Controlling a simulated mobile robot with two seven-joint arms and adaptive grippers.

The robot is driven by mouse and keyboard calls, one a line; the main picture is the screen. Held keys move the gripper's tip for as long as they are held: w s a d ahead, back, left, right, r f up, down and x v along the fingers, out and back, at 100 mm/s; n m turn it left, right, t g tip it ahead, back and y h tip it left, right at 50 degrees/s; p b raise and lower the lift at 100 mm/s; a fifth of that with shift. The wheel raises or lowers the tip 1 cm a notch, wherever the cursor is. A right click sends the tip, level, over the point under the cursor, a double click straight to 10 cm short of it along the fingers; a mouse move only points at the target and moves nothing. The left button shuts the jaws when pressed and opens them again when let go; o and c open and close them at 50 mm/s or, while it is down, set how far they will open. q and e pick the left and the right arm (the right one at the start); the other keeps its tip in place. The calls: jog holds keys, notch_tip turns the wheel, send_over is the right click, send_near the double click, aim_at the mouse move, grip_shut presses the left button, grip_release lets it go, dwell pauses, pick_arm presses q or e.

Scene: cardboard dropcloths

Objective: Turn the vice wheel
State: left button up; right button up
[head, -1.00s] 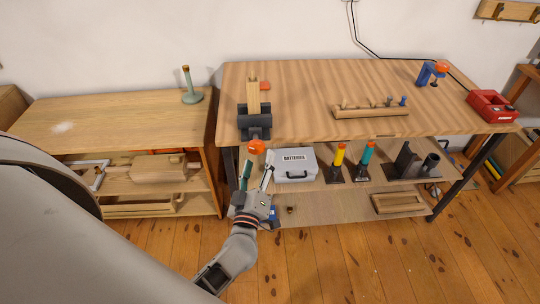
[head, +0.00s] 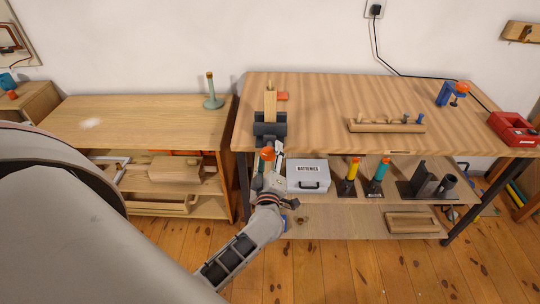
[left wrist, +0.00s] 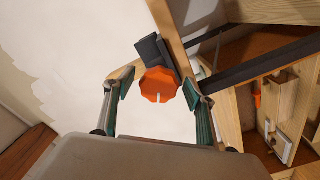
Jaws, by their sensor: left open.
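The vice (head: 270,128) is dark grey and sits at the front left edge of the workbench, with an upright piece of wood (head: 270,101) in its jaws. Its orange wheel (head: 267,153) faces out over the front edge. In the left wrist view the orange wheel (left wrist: 159,85) lies between the two fingers. My left gripper (head: 268,166) is open, with a finger on either side of the wheel in the picture; I cannot tell whether either touches it. My right gripper is not in view.
The workbench (head: 330,95) carries a peg rack (head: 386,126), a blue clamp (head: 452,93) and a red box (head: 513,128). Below, a grey battery case (head: 308,176) stands close right of my left gripper. A lower wooden bench (head: 140,122) stands at left.

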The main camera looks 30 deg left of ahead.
pick_arm(q)
jog(key=shift+w+a, duration=0.15)
jog(key=shift+w, duration=0.1)
jog(key=c, duration=1.1)
